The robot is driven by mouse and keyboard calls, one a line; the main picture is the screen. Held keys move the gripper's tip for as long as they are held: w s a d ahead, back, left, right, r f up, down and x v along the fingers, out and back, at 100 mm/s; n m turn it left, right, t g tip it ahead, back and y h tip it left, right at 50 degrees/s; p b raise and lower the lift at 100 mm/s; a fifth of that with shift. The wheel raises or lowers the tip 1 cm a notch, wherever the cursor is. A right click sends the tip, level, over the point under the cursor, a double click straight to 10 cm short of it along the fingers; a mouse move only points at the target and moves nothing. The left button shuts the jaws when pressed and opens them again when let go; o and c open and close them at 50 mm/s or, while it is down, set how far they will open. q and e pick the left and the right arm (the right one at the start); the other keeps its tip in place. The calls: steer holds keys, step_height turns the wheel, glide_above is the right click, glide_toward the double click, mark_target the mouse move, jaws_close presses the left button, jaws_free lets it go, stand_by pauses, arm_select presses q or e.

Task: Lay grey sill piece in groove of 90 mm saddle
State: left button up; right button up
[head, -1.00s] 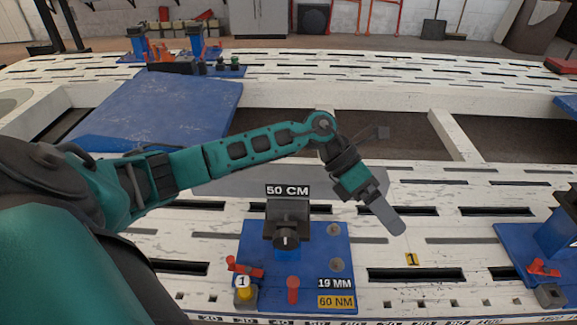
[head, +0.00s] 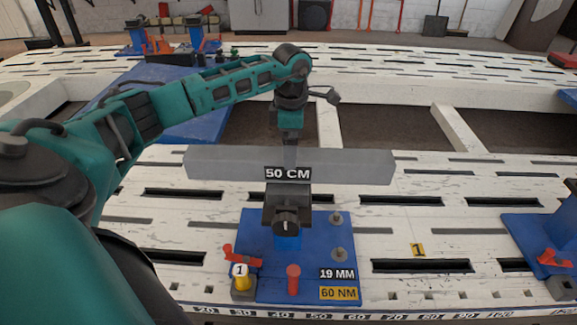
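The grey sill piece (head: 345,167) is a long pale-grey bar lying left to right behind the "50 CM" sign. I cannot tell whether it rests on the bench or on something hidden. No 90 mm label is readable, and no groove is clear. My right gripper is not in view.
Another blue stand (head: 540,230) is at the right edge. The slotted white bench (head: 430,215) between them is mostly clear, with a yellow tag (head: 417,249).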

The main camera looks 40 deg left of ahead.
arm_select(q)
steer(key=f, duration=0.1)
steer(key=f+b, duration=0.1)
steer(key=f, duration=0.3)
steer(key=shift+a+f+b, duration=0.25)
steer(key=shift+a+b, duration=0.1)
steer(key=shift+c, duration=0.4)
jaws_close()
steer(key=shift+w+r, duration=0.1)
steer(key=shift+r, duration=0.15)
